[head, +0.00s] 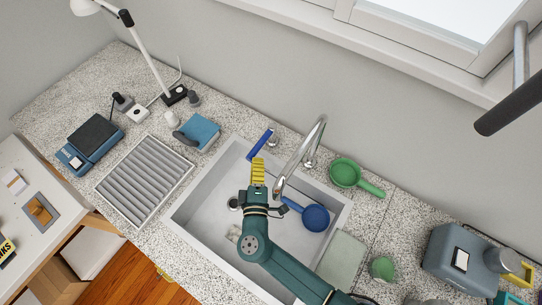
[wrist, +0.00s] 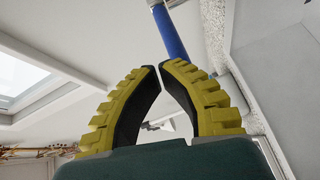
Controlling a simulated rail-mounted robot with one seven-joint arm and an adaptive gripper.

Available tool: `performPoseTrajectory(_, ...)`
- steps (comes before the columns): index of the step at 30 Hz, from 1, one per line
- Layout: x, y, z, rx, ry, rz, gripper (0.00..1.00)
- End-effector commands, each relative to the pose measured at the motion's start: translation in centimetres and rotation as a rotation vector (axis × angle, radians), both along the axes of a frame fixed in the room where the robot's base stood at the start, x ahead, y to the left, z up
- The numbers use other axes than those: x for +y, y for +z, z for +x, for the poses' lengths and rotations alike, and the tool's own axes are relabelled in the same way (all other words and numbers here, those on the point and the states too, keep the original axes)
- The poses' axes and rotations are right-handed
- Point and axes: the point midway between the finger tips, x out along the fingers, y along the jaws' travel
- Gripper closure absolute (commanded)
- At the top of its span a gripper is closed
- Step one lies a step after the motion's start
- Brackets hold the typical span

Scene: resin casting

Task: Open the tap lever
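The tap lever (head: 260,144) is a blue bar at the back rim of the sink, left of the curved chrome tap spout (head: 318,130). In the wrist view the blue lever (wrist: 169,34) rises just beyond my fingertips. My gripper (head: 257,159) has yellow ribbed fingers and reaches over the sink toward the lever's near end. In the wrist view my gripper (wrist: 159,67) has its tips together with at most a thin gap, and nothing shows between them. I cannot tell whether the tips touch the lever.
The grey sink (head: 190,199) holds a blue round pan (head: 315,218) right of my gripper. A green pan (head: 345,172) stands right of the spout. A ribbed drying rack (head: 145,180), a blue scale (head: 90,143) and a lamp (head: 145,50) are on the left counter.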

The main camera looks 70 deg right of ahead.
Motion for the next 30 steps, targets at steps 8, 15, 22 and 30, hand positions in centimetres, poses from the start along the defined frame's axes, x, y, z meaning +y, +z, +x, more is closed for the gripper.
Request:
performPoseTrajectory(8, -3.2, -0.7, -2.3, 0.003, -0.003, 0.0, 1.0)
performPoseTrajectory(15, -3.6, -0.9, -2.9, 0.001, 0.002, -0.001, 1.0)
performPoseTrajectory(22, -3.5, -0.9, -2.9, 0.001, 0.002, -0.001, 1.0)
performPoseTrajectory(30, -3.5, -0.9, -2.9, 0.001, 0.001, 0.0, 1.0)
